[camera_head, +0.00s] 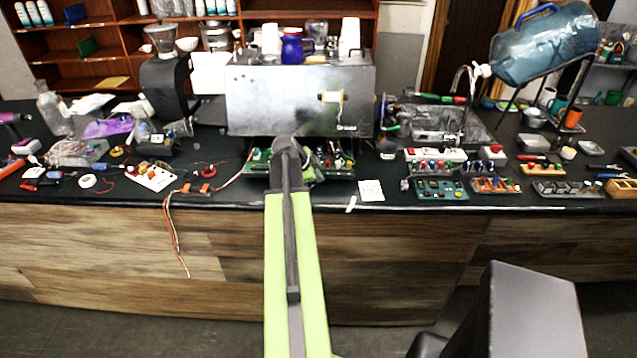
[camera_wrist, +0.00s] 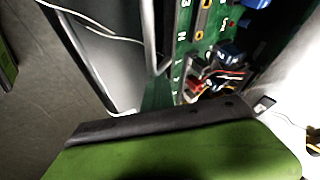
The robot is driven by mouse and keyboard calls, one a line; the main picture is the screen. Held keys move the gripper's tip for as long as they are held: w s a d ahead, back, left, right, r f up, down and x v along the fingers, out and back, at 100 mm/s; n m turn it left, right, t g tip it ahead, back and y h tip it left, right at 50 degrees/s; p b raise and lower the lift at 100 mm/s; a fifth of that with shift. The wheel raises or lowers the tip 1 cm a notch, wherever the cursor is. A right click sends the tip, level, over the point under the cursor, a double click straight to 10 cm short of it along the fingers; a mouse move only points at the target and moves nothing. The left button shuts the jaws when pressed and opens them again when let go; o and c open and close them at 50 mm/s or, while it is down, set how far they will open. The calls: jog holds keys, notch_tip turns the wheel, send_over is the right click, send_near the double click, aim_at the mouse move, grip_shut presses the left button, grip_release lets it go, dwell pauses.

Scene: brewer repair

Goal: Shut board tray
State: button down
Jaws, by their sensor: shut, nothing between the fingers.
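The board tray (camera_head: 338,168) sticks out from the lower front of the steel brewer (camera_head: 255,102), with its green circuit board and small parts showing. My arm covers the middle of the tray in the head view. In the wrist view, the green board (camera_wrist: 186,42) fills the upper middle, with dark components and red and black wires on it. A pale metal edge runs along its left side. My gripper (camera_wrist: 165,120) is shut and empty, a green and black shape across the bottom of the wrist view, close to the board. Whether it touches the tray cannot be told.
Red and white wires (camera_head: 174,228) hang over the counter's front edge on the left. A white card (camera_head: 371,190) lies right of the tray. Boards and part trays (camera_head: 440,189) crowd the right side. A large water bottle (camera_head: 545,45) stands tilted on a rack.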

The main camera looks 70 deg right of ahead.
aim_at(319, 152)
jog(key=w+d, duration=0.1)
jog(key=d, duration=0.3)
jog(key=w+d, duration=0.2)
jog(key=d, duration=0.2)
jog(key=w+d, duration=0.2)
jog(key=d, duration=0.3)
jog(key=shift+w+d+r, duration=0.1)
jog(key=shift+d, duration=0.1)
